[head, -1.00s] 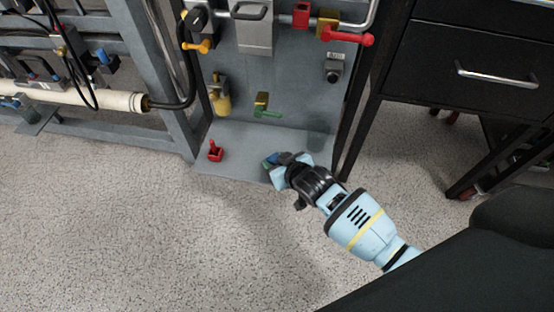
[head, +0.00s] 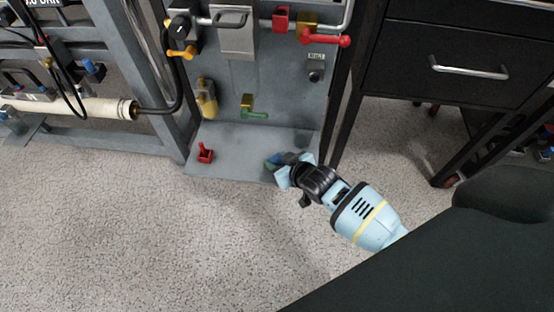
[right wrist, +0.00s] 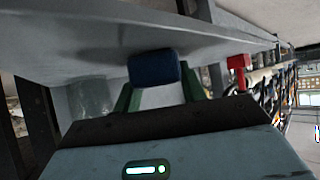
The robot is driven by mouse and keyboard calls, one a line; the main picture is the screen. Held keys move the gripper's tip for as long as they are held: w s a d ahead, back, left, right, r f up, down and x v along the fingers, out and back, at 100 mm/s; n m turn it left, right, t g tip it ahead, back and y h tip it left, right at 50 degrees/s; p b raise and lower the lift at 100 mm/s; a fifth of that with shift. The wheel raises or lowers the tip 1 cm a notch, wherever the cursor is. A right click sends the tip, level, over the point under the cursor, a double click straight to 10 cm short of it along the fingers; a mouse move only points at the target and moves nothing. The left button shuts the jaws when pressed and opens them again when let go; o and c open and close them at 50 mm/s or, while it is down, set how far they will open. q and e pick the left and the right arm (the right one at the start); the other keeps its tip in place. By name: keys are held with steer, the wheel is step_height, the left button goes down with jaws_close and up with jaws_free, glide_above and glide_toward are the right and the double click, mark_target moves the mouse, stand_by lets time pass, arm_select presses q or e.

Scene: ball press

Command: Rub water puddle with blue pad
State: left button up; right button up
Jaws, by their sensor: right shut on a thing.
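The blue pad (head: 273,161) is in my right gripper (head: 285,166), at the front of the grey base plate (head: 228,150). In the right wrist view the pad (right wrist: 154,67) sits between the green fingers and meets or nearly meets the grey surface; actual contact is hard to tell. A darker patch (head: 303,139) on the plate's back right may be the water puddle, but its outline is unclear. My right gripper is shut on the pad. My left gripper is not in view.
A red switch (head: 205,153) stands on the plate left of the pad. The upright panel behind carries a green-handled valve (head: 252,110) and a red-handled valve (head: 325,39). A black drawer cabinet (head: 455,60) stands at right. The floor in front is clear.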

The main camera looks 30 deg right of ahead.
steer(key=shift+s+d+f+p, duration=0.1)
steer(key=shift+s+d+p, duration=0.2)
steer(key=shift+s+d, duration=0.25)
steer(key=shift+s+d+f+p, duration=0.1)
steer(key=shift+s+d+p, duration=0.2)
steer(key=shift+d, duration=0.4)
steer(key=shift+s, duration=0.1)
steer(key=shift+w+a+r, duration=0.1)
steer(key=shift+w+a, duration=0.35)
steer(key=shift+a, duration=0.2)
steer(key=shift+w+a, duration=0.4)
steer(key=shift+a, duration=0.25)
steer(key=shift+w+a, duration=0.2)
steer(key=shift+r, duration=0.1)
